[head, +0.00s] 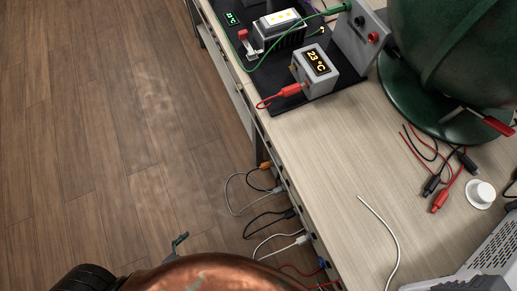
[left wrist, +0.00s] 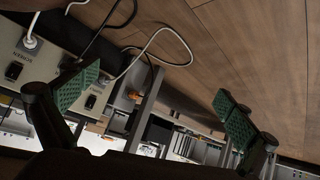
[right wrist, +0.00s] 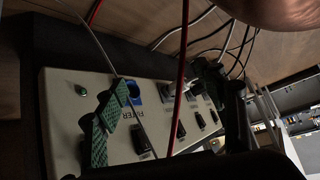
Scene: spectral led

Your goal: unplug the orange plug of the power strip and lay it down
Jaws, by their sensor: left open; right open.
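The orange plug (head: 265,165) sits at the far end of the row of plugs along the table's front side in the head view. It also shows in the left wrist view (left wrist: 133,95), small, beyond the fingers. The power strip (left wrist: 42,62) has labels, black switches and plugs with cords. It also shows in the right wrist view (right wrist: 62,125). My left gripper (left wrist: 156,88) is open, its green pads wide apart with nothing held. A small finger part shows low in the head view. My right gripper (right wrist: 160,80) is open in front of the strip, near a blue plug (right wrist: 135,92).
White, black, grey and red cords hang in loops beside the strip. The table (head: 330,150) carries devices, a green round vessel (head: 440,60), loose leads and a white knob (head: 482,194). The wooden floor (head: 110,130) left of the table is clear.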

